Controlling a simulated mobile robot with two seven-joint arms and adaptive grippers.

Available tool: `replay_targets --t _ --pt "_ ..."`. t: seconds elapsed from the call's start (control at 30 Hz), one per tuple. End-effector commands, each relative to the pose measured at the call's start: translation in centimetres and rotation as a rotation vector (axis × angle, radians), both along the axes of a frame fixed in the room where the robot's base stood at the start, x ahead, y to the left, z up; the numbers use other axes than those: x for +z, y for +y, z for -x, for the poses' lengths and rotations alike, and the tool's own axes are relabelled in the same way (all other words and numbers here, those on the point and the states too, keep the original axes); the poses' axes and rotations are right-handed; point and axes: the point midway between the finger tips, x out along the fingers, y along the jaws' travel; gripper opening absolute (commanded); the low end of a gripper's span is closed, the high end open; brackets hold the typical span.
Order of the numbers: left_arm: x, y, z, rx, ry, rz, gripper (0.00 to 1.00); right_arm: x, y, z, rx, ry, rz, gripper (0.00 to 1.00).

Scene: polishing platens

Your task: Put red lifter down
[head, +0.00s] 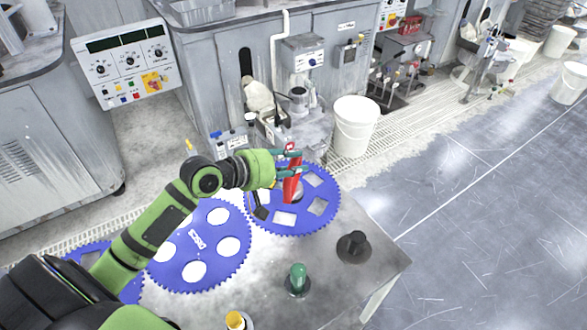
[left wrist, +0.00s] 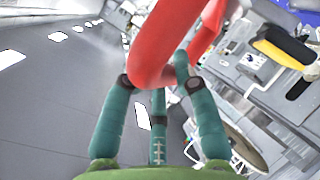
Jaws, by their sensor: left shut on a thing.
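The red lifter (head: 291,188) is held upright in my left gripper (head: 288,164), over the far blue toothed platen (head: 282,226) on the grey table. I cannot tell whether its lower end touches the platen. In the left wrist view the red lifter's curved loop (left wrist: 150,62) lies between the teal fingers of my left gripper (left wrist: 155,84), which are shut on it. A second blue platen (head: 197,232) with round white openings lies nearer, to the left. My right gripper is not in view.
On the table (head: 375,270) stand a black knob (head: 353,246), a green-handled tool (head: 298,279) and a yellow-topped item (head: 235,320). A black-and-yellow object (head: 261,210) lies at the far platen's left side. A white bucket (head: 354,127) stands behind the table.

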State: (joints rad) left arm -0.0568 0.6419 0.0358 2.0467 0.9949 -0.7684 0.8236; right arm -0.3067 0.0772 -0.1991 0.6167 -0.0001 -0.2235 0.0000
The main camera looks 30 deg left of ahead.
Motion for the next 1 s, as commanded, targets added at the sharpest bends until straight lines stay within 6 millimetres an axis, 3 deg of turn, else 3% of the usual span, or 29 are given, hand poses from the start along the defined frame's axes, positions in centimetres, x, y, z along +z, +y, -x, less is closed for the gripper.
replay_targets --t 0.17,0.4,0.67,1.0 --pt "-1.5 1.8 -3.2 0.006 -0.010 0.004 0.00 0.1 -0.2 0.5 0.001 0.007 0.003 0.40" --pt "-3.6 3.4 -6.3 0.004 -0.012 0.003 0.00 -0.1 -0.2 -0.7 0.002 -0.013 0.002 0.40" --pt "-4.7 4.0 -7.3 0.002 -0.010 0.003 0.00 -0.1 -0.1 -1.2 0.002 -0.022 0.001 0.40" --pt "-8.3 4.0 -7.3 0.003 -0.011 0.004 0.00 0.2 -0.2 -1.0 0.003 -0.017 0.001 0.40"
